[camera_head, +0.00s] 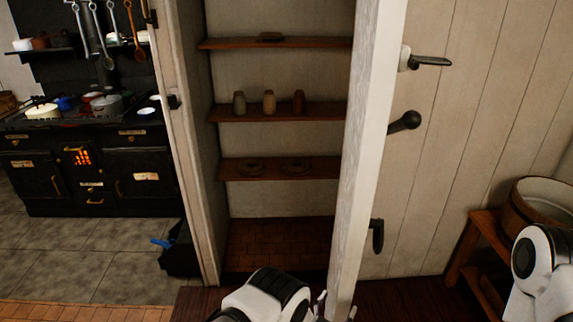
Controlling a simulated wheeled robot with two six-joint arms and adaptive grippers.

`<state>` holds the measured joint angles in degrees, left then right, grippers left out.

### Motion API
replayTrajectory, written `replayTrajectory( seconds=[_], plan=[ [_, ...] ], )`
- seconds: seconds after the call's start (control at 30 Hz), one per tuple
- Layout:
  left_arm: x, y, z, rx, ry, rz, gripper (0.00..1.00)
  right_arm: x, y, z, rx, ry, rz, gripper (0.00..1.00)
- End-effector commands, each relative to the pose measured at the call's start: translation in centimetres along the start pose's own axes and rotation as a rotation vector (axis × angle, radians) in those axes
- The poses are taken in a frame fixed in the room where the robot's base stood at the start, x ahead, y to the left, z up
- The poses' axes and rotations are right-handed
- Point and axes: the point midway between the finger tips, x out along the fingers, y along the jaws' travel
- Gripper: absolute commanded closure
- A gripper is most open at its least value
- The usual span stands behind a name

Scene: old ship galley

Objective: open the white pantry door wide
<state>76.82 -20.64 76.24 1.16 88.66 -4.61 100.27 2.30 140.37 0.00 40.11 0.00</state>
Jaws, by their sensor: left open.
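The white pantry door (366,150) stands open and shows nearly edge-on, right of the pantry opening. My left gripper (335,308) is low at the bottom of the picture, by the lower end of the door edge. Small finger parts show on either side of the edge; it is open. Whether it touches the door I cannot tell. My right arm shows at the lower right, but its gripper is out of the picture.
The pantry has wooden shelves (280,112) with small jars. A black stove (85,165) with pots stands at the left. A wooden tub (540,203) on a wooden stand (487,222) is at the right. Dark floor shows between door and stand.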

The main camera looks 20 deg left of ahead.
Motion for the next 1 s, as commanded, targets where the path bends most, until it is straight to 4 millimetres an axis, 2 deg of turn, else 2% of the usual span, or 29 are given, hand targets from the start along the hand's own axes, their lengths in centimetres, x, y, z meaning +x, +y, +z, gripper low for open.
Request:
replayTrajectory(
  seconds=[0.03, 0.2, 0.57, 0.87, 0.93, 1.0],
  plan=[
    [-0.8, 0.0, -0.3, 0.000, -0.003, 0.000, 0.19, -0.8, 0.0, 0.0, 0.000, 0.000, 0.000, 0.60],
    [-3.2, 0.0, -0.3, 0.000, -0.003, 0.000, 0.19, -1.9, 0.0, 0.0, 0.000, 0.000, 0.000, 0.60],
    [-7.9, 0.0, -0.1, 0.000, -0.001, 0.000, 0.19, -3.5, 0.0, 0.0, 0.000, 0.000, 0.000, 0.60],
    [-8.0, -0.1, 0.0, 0.001, 0.004, 0.000, 0.19, -3.2, 0.0, 0.0, 0.000, 0.000, 0.000, 0.60],
    [-7.2, -0.5, 0.1, 0.008, 0.021, -0.003, 0.19, -2.3, 0.0, 0.0, 0.000, 0.000, 0.000, 0.60],
    [-5.8, -2.1, -0.2, 0.024, 0.052, -0.019, 0.19, -0.9, 0.0, 0.0, 0.000, 0.000, 0.000, 0.60]
  ],
)
